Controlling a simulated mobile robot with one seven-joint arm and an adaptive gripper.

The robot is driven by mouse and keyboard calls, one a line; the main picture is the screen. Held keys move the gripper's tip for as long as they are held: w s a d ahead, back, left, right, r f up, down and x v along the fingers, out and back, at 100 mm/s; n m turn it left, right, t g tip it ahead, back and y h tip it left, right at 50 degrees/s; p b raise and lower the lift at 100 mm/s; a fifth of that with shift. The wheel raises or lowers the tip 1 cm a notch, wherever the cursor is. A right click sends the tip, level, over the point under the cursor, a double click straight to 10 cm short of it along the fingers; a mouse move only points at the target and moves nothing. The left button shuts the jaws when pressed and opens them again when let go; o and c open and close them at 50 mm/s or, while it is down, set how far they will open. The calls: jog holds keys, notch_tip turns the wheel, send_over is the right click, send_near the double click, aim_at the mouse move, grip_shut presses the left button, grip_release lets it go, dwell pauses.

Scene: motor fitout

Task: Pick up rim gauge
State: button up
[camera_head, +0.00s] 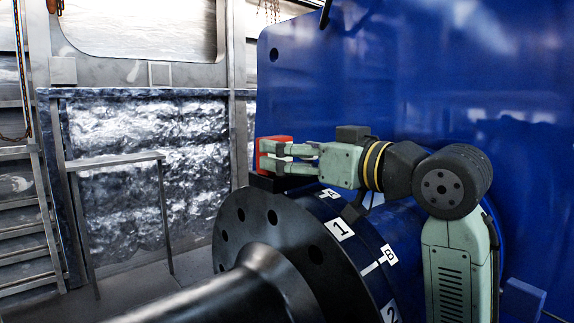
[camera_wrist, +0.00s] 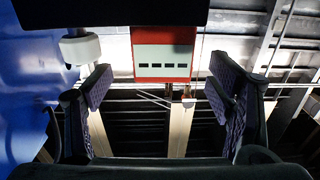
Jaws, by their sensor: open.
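The rim gauge appears to be the red block (camera_head: 269,148) on top of the dark flange, at the tips of my gripper's fingers. In the wrist view it is a red-edged box (camera_wrist: 162,56) with a pale face and a row of small dark slots. My gripper (camera_head: 288,155) is level and reaches left to it. In the wrist view my two ribbed fingers (camera_wrist: 161,88) stand wide apart, with gaps between them and the red box on both sides. The fingers hide part of the block in the head view.
A black block (camera_head: 277,182) stands on the flange under the red block. A large blue panel (camera_head: 430,80) rises behind my arm. A metal railing (camera_head: 115,162) stands at left.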

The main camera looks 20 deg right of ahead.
jog(key=p+x, duration=0.2)
jog(key=x, duration=0.2)
jog(key=shift+w+a+f, duration=0.15)
jog(key=shift+w+a, duration=0.1)
jog(key=shift+w, duration=0.05)
grip_shut()
dwell(0.7)
